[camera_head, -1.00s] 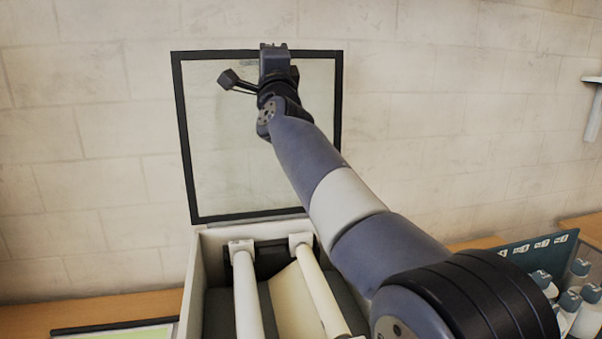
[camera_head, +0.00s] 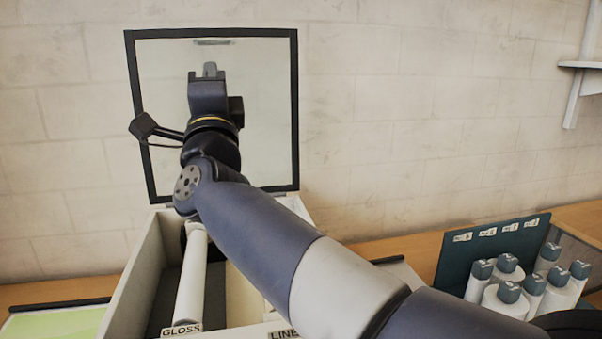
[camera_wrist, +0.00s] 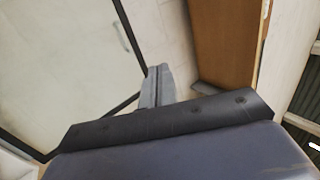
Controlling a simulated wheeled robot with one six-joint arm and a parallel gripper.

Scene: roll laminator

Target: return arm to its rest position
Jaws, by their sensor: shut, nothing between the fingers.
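My gripper (camera_head: 209,72) is raised in front of the open laminator lid in the head view, its fingers together and empty. My gripper's shut fingers (camera_wrist: 157,86) also show in the wrist view, with nothing between them. My arm reaches from the lower right up to the left, across the laminator's open box. The lid (camera_head: 272,120) is a pale panel with a black frame, standing upright against the wall. The laminator box (camera_head: 138,275) is partly hidden by my arm. A white roller (camera_head: 191,285) lies inside it, above a label reading GLOSS; another label reads LINE, cut off by my arm.
Several white bottles with dark caps (camera_head: 507,294) stand at the right before a dark teal panel (camera_head: 490,246). A green sheet with a dark edge (camera_head: 52,322) lies at the lower left. A wall shelf (camera_head: 582,66) is at the upper right. The wall above the bottles is bare.

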